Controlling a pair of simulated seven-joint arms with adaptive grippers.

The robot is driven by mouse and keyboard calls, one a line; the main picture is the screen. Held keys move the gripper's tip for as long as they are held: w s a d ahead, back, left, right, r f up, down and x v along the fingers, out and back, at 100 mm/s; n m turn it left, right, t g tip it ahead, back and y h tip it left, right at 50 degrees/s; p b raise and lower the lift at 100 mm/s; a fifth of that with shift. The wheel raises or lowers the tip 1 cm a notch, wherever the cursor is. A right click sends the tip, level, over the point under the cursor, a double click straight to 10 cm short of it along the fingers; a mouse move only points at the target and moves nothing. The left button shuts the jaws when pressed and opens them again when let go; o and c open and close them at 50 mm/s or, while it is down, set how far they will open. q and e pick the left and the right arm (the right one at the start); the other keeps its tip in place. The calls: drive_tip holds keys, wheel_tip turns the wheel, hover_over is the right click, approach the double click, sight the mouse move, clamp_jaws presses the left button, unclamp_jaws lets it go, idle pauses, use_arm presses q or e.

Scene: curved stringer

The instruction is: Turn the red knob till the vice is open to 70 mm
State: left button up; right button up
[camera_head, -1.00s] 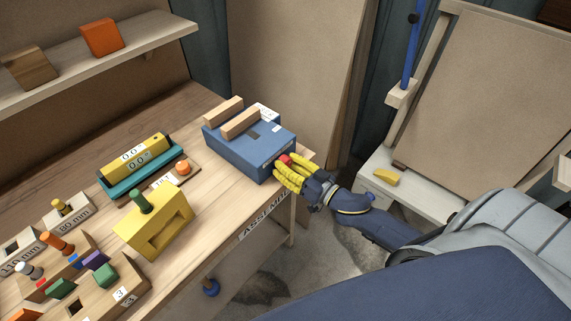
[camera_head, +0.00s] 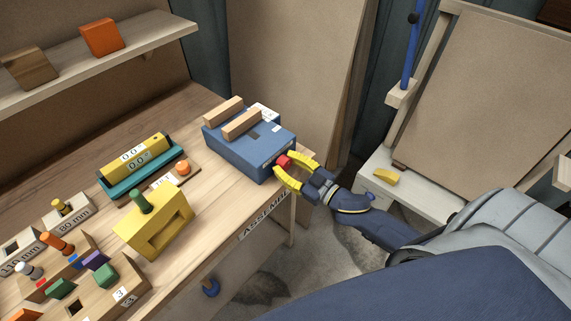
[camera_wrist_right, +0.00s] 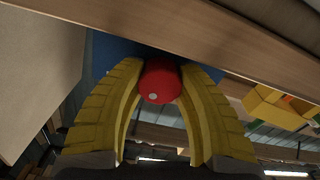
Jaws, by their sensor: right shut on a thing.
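The vice (camera_head: 225,137) is a blue box on the bench with two pale wooden jaws on top, a back one (camera_head: 222,110) and a front one (camera_head: 241,124), with a narrow gap between them. The red knob (camera_head: 283,160) is on its right end. My right gripper (camera_head: 283,165) has its yellow fingers on either side of the knob and is shut on it. The right wrist view also shows the knob (camera_wrist_right: 160,80) between the fingertips. The number on the vice's white label is too small to read. My left gripper is not in view.
A teal stand with a yellow gauge (camera_head: 133,149) and an orange button (camera_head: 183,168) stand left of the vice. A yellow block with a green handle (camera_head: 152,232) is nearer the front. Labelled blocks fill the left. The bench edge runs just beneath my right gripper.

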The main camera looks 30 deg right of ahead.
drive_tip(key=shift+n, duration=0.6)
drive_tip(key=o, duration=1.3)
drive_tip(key=shift+v, duration=5.95)
drive_tip(key=shift+s+f, duration=0.1)
drive_tip(key=shift+s, duration=0.05)
